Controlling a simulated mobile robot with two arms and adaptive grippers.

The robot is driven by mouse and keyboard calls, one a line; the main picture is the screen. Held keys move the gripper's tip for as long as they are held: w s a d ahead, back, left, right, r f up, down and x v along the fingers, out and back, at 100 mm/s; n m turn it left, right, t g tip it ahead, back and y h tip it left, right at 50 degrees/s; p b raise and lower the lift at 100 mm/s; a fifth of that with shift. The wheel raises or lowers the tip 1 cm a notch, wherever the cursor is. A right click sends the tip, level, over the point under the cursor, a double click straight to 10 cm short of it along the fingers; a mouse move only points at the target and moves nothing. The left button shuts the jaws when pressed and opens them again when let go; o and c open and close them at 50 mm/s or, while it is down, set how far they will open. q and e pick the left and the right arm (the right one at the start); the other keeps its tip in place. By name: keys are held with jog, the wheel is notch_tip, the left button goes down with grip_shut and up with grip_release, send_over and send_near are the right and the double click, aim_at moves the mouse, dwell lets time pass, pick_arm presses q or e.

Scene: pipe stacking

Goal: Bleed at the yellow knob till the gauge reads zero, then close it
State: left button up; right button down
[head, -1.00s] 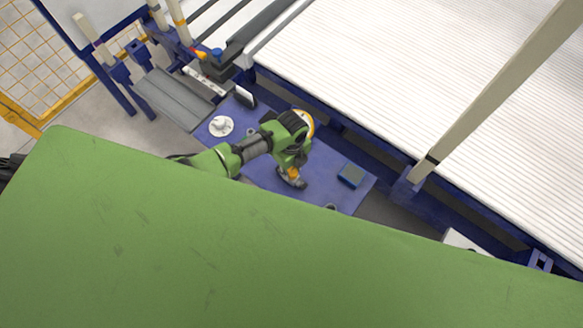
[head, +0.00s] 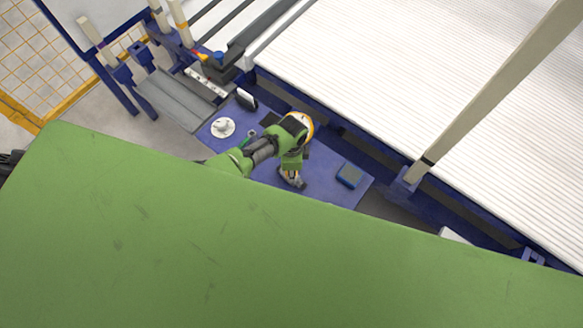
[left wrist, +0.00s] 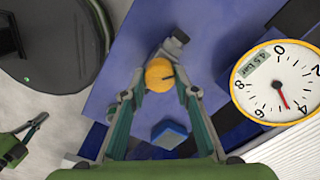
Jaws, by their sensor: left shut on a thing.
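The yellow knob (left wrist: 159,75) is round with a dark slot mark and sits on a grey fitting. In the left wrist view my left gripper (left wrist: 158,92) has its fingers on both sides of it, shut on it. In the head view my left gripper (head: 292,180) reaches down over the blue plate, and the knob is mostly hidden. The gauge (left wrist: 272,92) is white with a yellow rim. Its red needle points between 4 and 6, nearer 4; its small display seems to read 4.5 bar. My right gripper (left wrist: 30,130) seems to show at the left edge.
A blue box (head: 350,175) lies on the blue plate (head: 325,190) right of my gripper. A white round fitting (head: 222,127) stands at its left. A ribbed white surface (head: 400,80) and an upright post (head: 490,90) lie to the right. Grey trays (head: 170,100) are at upper left.

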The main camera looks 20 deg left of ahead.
pick_arm(q)
jog(key=n+p, duration=0.1)
jog(key=n, duration=0.2)
jog(key=shift+n, duration=0.3)
jog(key=shift+n+p, duration=0.3)
jog(key=shift+n, duration=1.5)
jog(key=o, duration=1.1)
notch_tip(320, 180, up, 12)
